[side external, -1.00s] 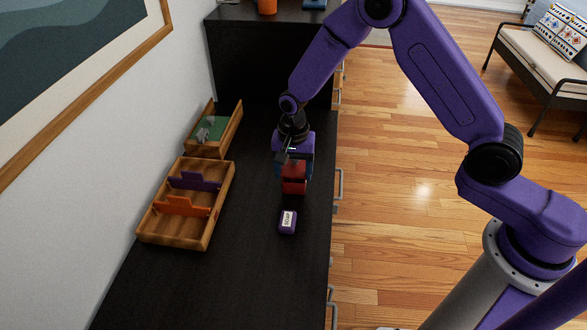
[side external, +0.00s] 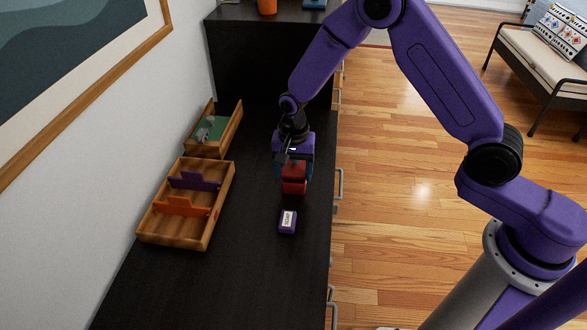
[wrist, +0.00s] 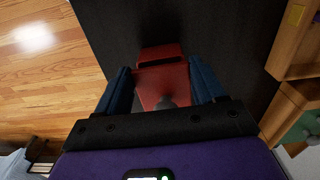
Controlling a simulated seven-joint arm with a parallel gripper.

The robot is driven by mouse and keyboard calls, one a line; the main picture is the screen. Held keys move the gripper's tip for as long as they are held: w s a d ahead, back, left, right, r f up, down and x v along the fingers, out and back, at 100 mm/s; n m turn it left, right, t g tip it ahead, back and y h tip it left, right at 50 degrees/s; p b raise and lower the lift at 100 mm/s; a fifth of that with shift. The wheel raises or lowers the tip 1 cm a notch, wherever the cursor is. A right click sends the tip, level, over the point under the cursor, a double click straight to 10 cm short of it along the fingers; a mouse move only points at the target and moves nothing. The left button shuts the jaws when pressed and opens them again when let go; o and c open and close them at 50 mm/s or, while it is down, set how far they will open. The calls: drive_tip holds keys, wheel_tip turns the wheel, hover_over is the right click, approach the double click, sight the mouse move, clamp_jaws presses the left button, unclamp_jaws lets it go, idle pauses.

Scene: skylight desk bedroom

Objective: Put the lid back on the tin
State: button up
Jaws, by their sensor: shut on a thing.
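The red lid (wrist: 165,82), with a dark knob, sits between the two blue fingers of my gripper (wrist: 163,88) in the wrist view. My gripper (side external: 294,170) is shut on this lid. A second red part, which looks like the tin (wrist: 160,53), shows just past the lid's far edge. In the side view the red tin (side external: 294,187) is on the black desktop directly below the gripper, with the lid (side external: 293,168) just over it. The fingers partly cover both, and I cannot tell whether lid and tin touch.
A small purple labelled box (side external: 288,222) stands in front of the tin. A wooden tray (side external: 150,233) with purple and orange dividers and a wooden box with a green inside (side external: 203,150) lie to the left. The front of the black desk (side external: 220,290) is clear.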

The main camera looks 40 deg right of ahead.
sight(294, 174)
drive_tip(key=shift+f, duration=0.9)
drive_tip(key=o, duration=1.1)
wheel_tip(294, 174, up, 18)
drive_tip(key=shift+f, duration=0.25)
drive_tip(key=shift+s, duration=0.1)
